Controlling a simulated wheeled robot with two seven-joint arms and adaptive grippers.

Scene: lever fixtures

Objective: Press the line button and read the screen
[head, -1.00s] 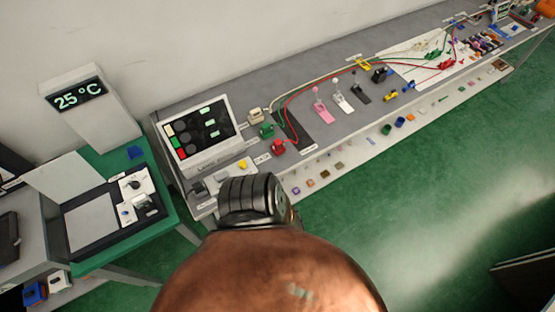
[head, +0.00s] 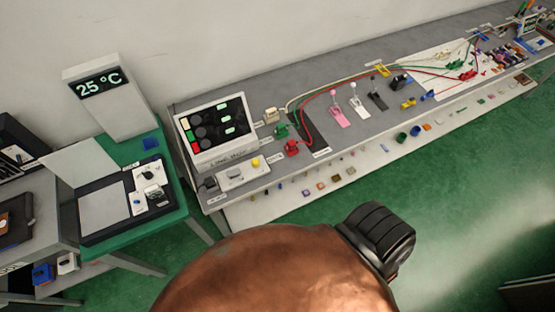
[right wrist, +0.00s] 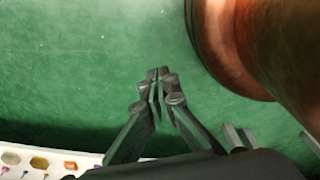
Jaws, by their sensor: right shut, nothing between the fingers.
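The screen (head: 215,128) is the dark tilted display on a white panel at the bench's left end, in the head view. It shows white, green and red blocks at its left, grey discs and pale green patches; any text is too small to read. A yellow button (head: 255,163) sits on a white box in front of it; I cannot tell whether this is the line button. My right gripper (right wrist: 158,75) is shut and empty above the green floor in the right wrist view. The head view does not clearly show its fingers. My left gripper is not in view.
Red and green clamps (head: 291,148) with cables lie right of the screen. Small levers (head: 338,113) stand along the grey bench. A lower white shelf (head: 250,212) holds several small parts. A green table (head: 178,205) with a temperature display (head: 100,88) stands left. Open floor lies in front.

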